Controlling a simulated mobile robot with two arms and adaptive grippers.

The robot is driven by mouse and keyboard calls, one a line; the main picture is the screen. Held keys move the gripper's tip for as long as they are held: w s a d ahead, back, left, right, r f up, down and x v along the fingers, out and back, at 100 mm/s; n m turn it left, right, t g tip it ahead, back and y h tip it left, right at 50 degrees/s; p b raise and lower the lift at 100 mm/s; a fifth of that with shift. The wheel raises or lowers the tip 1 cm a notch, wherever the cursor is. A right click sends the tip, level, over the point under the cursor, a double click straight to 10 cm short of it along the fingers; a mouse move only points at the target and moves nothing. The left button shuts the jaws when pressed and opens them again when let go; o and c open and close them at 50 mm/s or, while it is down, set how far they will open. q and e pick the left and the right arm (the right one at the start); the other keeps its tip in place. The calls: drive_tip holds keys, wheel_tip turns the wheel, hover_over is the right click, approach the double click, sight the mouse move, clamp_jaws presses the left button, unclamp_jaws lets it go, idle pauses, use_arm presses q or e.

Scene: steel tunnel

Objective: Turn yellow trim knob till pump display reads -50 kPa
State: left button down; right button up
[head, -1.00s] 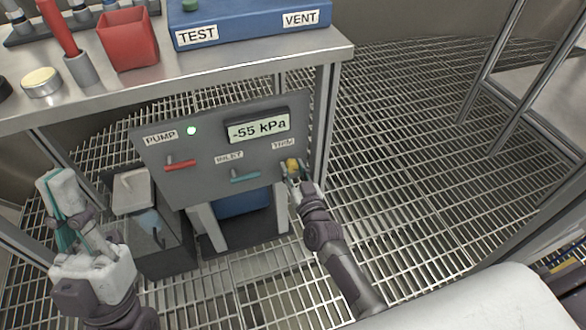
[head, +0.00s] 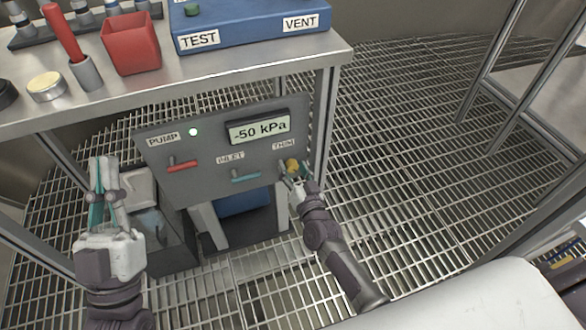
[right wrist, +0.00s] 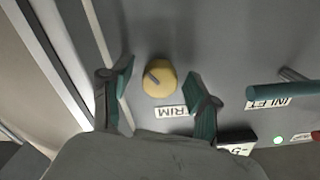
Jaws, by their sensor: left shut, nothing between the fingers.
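The yellow trim knob (head: 292,166) is at the right of the grey pump panel (head: 200,185), under the TRIM label. It also shows in the right wrist view (right wrist: 159,78), with a grey pointer mark. The pump display (head: 259,129) reads -50 kPa. My right gripper (head: 296,170) is open at the knob. In the right wrist view its fingers (right wrist: 159,80) stand on either side of the knob, with a gap showing at each side. My left gripper (head: 104,162) is shut and empty, raised left of the panel.
A red lever (head: 183,166) and the teal INLET lever (head: 246,177) are on the panel; a green lamp (head: 193,132) is lit. Above is a steel bench (head: 220,65) with a red bin (head: 131,46) and blue TEST/VENT box (head: 250,24). Grating floor at right is clear.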

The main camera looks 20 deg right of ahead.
drive_tip(key=s, duration=1.2)
drive_tip(key=shift+d, duration=0.2)
